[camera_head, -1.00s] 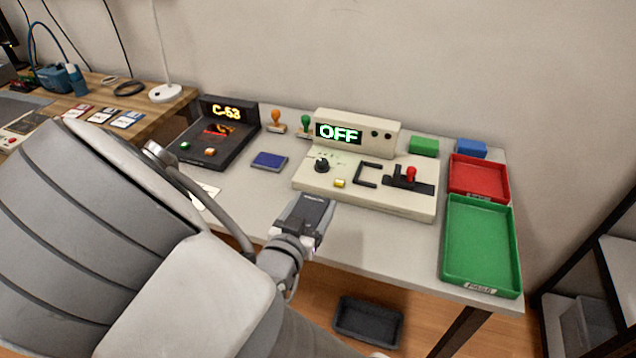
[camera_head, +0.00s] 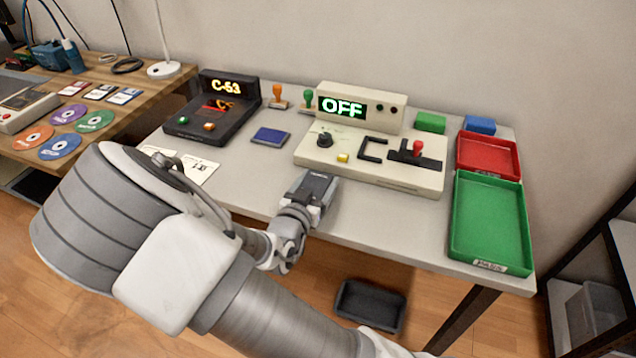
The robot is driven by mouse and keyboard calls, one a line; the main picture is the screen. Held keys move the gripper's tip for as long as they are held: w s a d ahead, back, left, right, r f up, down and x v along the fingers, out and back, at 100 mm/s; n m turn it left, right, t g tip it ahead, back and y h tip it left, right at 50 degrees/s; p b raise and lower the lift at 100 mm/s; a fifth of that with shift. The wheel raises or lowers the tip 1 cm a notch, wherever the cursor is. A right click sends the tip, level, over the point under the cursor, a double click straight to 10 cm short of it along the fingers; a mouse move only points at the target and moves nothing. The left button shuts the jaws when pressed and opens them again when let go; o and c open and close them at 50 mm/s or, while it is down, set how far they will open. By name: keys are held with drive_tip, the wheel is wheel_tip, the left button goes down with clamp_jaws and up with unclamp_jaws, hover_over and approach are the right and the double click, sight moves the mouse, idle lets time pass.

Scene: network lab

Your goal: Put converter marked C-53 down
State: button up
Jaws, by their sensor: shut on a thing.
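My gripper (camera_head: 304,198) is shut on a small dark grey box-like thing, which I take to be the converter (camera_head: 318,183). It is at the front edge of the grey-white table, just in front of the beige device. No mark on the converter can be read, and the fingers partly hide it. I cannot tell whether it touches the table top. A black device (camera_head: 210,115) at the back left has a display reading C-53.
The beige device (camera_head: 390,178) shows OFF and has a knob and a red-topped lever. A red tray (camera_head: 487,173) and a green tray (camera_head: 490,225) stand at the right. A blue pad (camera_head: 270,137) and a printed sheet (camera_head: 195,167) lie left. Table space between them is clear.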

drive_tip(key=shift+f, duration=0.2)
drive_tip(key=o, duration=1.6)
drive_tip(key=shift+r, duration=0.15)
drive_tip(key=shift+r, duration=0.15)
drive_tip(key=p+v, duration=0.2)
drive_tip(key=v, duration=1)
drive_tip(key=shift+p, duration=0.3)
